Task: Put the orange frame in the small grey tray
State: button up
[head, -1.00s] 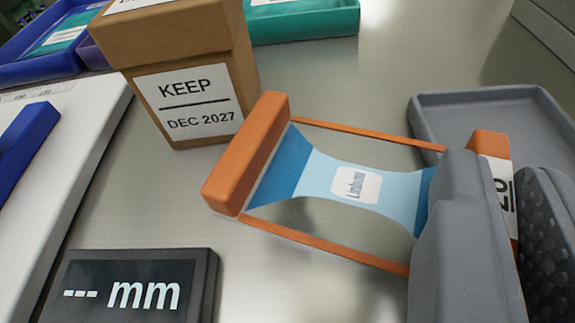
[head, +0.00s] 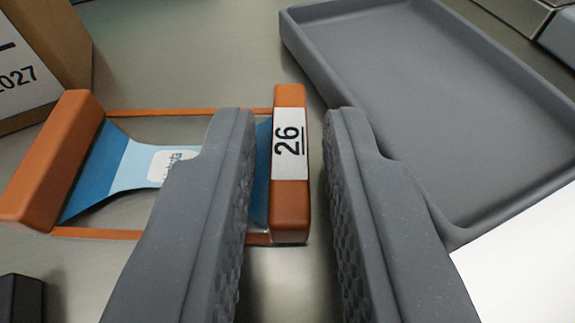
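The orange frame (head: 290,210) lies on the metal surface left of centre, with two thick orange end bars joined by thin side rods. Blue film with a white label spans it. Its right bar carries a white "26" sticker. My gripper (head: 289,112) is open, with one grey finger on each side of that bar. A gap shows between the bar and each finger; the left finger hides part of the film. How far the fingertips are above the surface is unclear. The small grey tray (head: 300,45) is empty, just right of the frame, partly behind the right finger.
A brown cardboard box (head: 75,40) with a dated label stands at the upper left, close to the frame's left bar. A dark object (head: 20,300) is at the lower left edge. A white flat surface (head: 530,265) is at the lower right.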

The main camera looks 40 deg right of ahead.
jog(key=shift+r, duration=0.1)
jog(key=p+v, duration=0.1)
jog(key=v, duration=1.1)
